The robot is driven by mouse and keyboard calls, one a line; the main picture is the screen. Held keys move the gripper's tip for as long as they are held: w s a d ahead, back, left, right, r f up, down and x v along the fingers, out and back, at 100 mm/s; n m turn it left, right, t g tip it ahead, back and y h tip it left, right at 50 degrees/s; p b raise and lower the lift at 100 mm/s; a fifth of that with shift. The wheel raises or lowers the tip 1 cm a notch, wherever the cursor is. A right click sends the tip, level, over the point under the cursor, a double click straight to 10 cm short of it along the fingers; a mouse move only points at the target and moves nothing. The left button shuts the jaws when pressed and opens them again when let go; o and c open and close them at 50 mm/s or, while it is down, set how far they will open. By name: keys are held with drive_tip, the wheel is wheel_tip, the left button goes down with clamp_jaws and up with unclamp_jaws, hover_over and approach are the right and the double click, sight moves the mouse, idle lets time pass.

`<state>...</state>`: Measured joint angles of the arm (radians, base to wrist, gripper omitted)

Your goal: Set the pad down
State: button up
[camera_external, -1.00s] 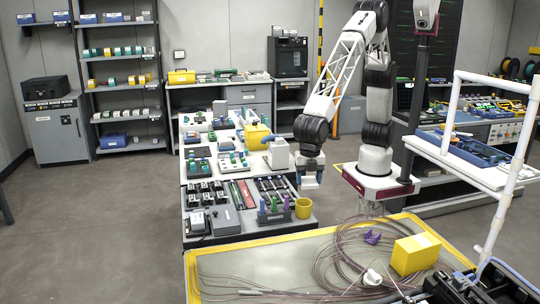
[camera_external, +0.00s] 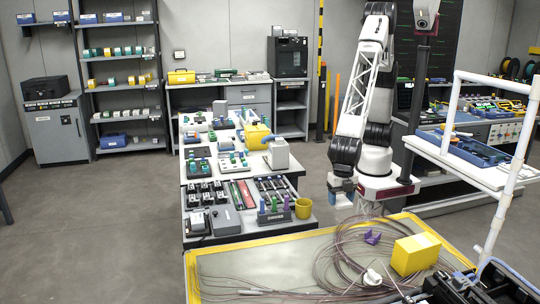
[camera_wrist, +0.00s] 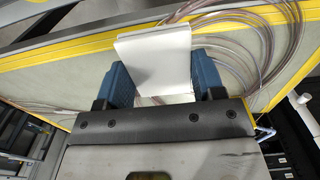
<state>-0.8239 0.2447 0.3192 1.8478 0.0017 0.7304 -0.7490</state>
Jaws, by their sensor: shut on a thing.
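The pad (camera_wrist: 155,58) is a white, flat-faced block that fills the gap between my fingers in the wrist view. My gripper (camera_wrist: 157,85) has blue fingers, one on each side of the pad, and is shut on it. In the external view my gripper (camera_external: 341,192) hangs down just beyond the far edge of the yellow-rimmed table, with the pad (camera_external: 342,201) small and pale beneath the fingers. The pad is held in the air. How far it is above any surface cannot be told.
The yellow-rimmed table (camera_external: 225,262) carries loose looped cables (camera_external: 345,250), a yellow box (camera_external: 415,254) and a purple piece (camera_external: 372,238). A yellow cup (camera_external: 303,208) stands at the corner of the grey tool bench to the left. The table's left part is mostly clear.

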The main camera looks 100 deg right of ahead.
drive_tip(key=shift+f, duration=2.1)
hover_over(323, 250)
drive_tip(key=shift+w+f, duration=0.1)
drive_tip(key=shift+f, duration=0.65)
drive_tip(key=shift+f, duration=1.75)
drive_tip(key=shift+f, duration=0.1)
drive_tip(key=o, duration=0.9)
wheel_tip(323, 250, up, 12)
